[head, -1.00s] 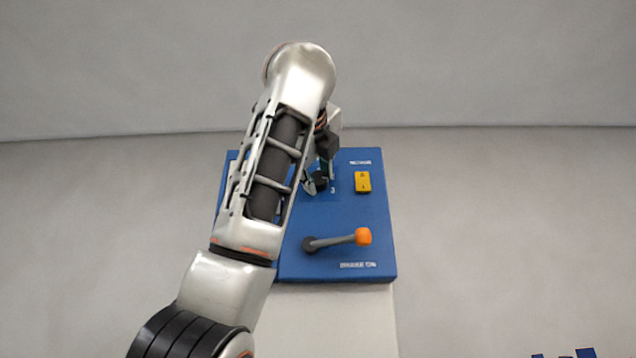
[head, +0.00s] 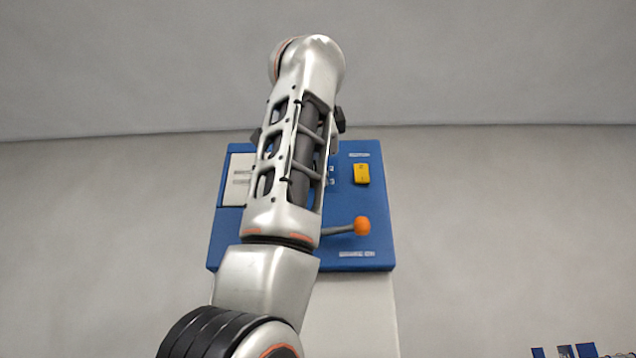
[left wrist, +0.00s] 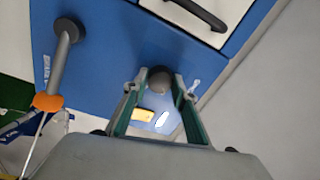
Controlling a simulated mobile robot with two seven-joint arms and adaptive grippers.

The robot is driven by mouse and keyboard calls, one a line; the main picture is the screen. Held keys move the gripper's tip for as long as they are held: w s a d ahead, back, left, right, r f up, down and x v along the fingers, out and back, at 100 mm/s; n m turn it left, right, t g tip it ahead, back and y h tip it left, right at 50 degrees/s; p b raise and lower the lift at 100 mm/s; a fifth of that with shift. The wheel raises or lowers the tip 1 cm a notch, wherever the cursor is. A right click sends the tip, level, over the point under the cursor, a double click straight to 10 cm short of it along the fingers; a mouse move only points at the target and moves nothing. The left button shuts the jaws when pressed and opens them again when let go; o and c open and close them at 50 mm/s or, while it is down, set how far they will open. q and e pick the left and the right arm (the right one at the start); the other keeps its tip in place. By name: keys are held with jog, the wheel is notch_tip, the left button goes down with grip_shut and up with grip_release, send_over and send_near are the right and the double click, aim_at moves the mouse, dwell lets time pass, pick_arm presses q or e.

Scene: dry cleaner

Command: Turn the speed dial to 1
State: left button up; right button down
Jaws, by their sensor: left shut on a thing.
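The speed dial is a dark grey round knob (left wrist: 158,78) on the blue control panel (head: 228,240). In the left wrist view my left gripper (left wrist: 159,88) has its two green-lined fingers on either side of the knob and is shut on it. In the head view my left arm covers the knob and the gripper. The white numbers 2 and 3 (head: 331,176) show on the panel just right of my arm. Which number the dial points to cannot be seen. My right gripper is not in view.
A lever with an orange ball end (head: 362,226) sticks out low on the panel. A yellow switch (head: 361,174) sits at its upper right. A white cover (head: 238,180) with a dark handle (left wrist: 205,13) is at the panel's left.

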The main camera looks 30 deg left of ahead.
pick_arm(q)
jog(key=shift+w+f+n+g+y+p, duration=0.15)
jog(key=shift+n+p, duration=0.35)
jog(key=shift+n, duration=1.7)
jog(key=shift+s+r+n+g+y+p, duration=0.1)
jog(key=shift+n+g+y+p, duration=0.3)
jog(key=shift+n, duration=1.8)
jog(key=shift+w+f, duration=0.1)
jog(key=o, duration=1.1)
jog(key=shift+t+h, duration=0.25)
